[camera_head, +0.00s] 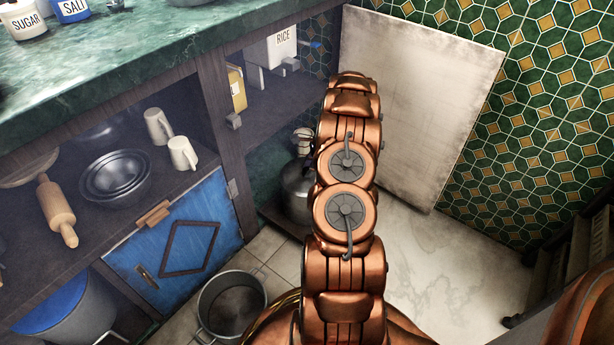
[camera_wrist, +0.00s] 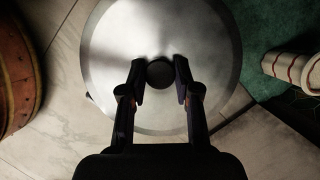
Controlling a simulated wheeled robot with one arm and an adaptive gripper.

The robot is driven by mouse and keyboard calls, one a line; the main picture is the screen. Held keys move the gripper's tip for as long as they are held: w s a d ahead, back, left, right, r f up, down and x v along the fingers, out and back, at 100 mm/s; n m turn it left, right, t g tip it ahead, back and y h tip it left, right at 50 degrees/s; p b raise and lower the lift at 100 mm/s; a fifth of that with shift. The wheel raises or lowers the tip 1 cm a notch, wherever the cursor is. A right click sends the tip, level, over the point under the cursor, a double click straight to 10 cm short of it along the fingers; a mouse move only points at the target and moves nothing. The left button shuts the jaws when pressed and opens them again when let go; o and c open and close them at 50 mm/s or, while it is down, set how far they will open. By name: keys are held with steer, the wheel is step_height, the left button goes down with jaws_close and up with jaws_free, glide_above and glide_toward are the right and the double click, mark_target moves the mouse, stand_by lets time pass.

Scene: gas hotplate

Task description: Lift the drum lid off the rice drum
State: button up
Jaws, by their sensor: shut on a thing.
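The drum lid (camera_wrist: 108,50) is a wide, round, shiny metal disc that fills the upper middle of the wrist view. Its round black knob (camera_wrist: 160,74) sits between the fingertips of my gripper (camera_wrist: 160,80), which is shut on it. The lid hides what is under it, so I cannot tell whether it rests on the drum or is raised. In the head view, a dark metal vessel (camera_head: 295,190) stands low beside the cabinet, partly behind my arm; it may be the rice drum. My arm hides most of the gripper area there.
A white box labelled RICE (camera_head: 275,52) is on the shelf. A blue cabinet door (camera_head: 178,245) is at the left, with an empty-looking metal pot (camera_head: 231,305) on the floor. A pale panel (camera_head: 420,100) leans on the tiled wall. A striped pale object (camera_wrist: 292,68) lies right of the lid.

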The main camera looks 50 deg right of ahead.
jaws_close()
step_height(320, 180, up, 4)
steer(key=shift+f+p, duration=0.15)
steer(key=shift+p, duration=0.85)
steer(key=s+a+r+p, duration=0.2)
steer(key=s+a+p, duration=0.1)
steer(key=s, duration=0.4)
steer(key=s+a+r+p, duration=0.2)
steer(key=s+a+p, duration=0.1)
steer(key=s, duration=0.4)
steer(key=shift+s+a+r, duration=0.15)
steer(key=shift+s+a, duration=0.1)
steer(key=shift+a, duration=0.1)
steer(key=shift+s, duration=0.1)
